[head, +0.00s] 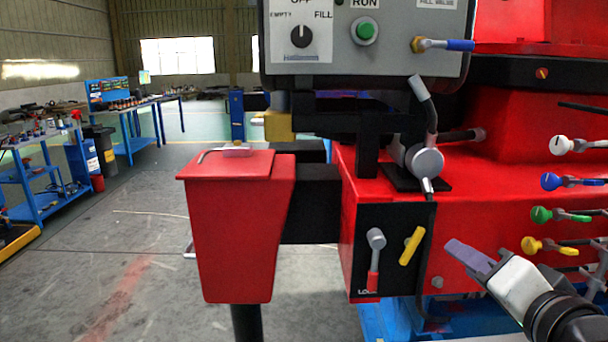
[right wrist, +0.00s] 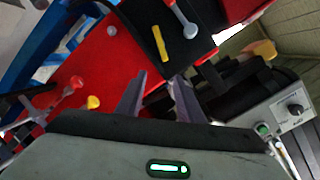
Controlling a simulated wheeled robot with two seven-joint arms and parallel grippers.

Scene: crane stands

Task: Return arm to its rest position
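My right gripper (head: 468,257) comes in from the lower right in the head view, in front of the red crane stand (head: 470,220). In the right wrist view its two fingers (right wrist: 158,92) stand apart with nothing between them, so it is open and empty. It is to the right of and below the black panel (head: 388,240) with a yellow handle (head: 411,246) and a grey lever with a red end (head: 375,262). The yellow handle (right wrist: 161,43) also shows beyond the fingers in the right wrist view. My left gripper is not in view.
Levers with white, blue, green and yellow knobs (head: 540,214) stick out at the right, close to my right gripper. A grey control box (head: 365,50) hangs above. A red bin-shaped box (head: 233,235) stands left of the panel. Open floor (head: 120,255) lies further left, beside blue workbenches (head: 45,175).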

